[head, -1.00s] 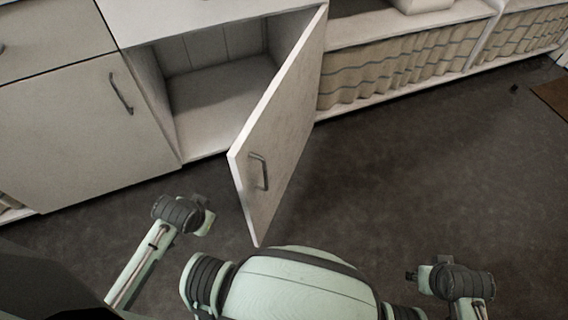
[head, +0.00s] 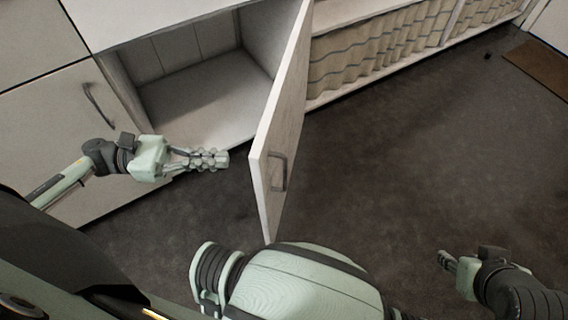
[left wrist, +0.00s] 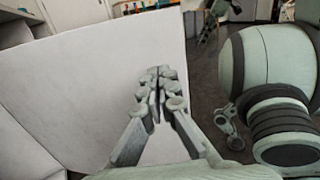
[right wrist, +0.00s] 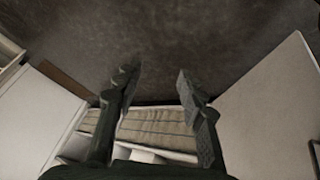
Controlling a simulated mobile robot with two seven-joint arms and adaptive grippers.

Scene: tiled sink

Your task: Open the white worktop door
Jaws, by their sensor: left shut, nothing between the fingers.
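The white worktop door (head: 288,120) stands swung well out from its cabinet (head: 200,95), whose empty inside shows in the head view. Its grey bar handle (head: 279,171) is on the outer face, turned to the right. My left gripper (head: 217,159) is shut and empty, in front of the opening and left of the door edge, apart from it. In the left wrist view the shut fingers (left wrist: 158,82) point at the door's pale inner face (left wrist: 95,75). My right gripper (head: 445,260) is low at the right, away from the door, its fingers (right wrist: 158,82) apart and empty.
A closed cabinet front with a handle (head: 98,103) is left of the opening. Shelves with a pleated beige curtain (head: 375,50) run to the right. Dark floor (head: 400,150) is clear there. A brown mat (head: 542,66) lies far right.

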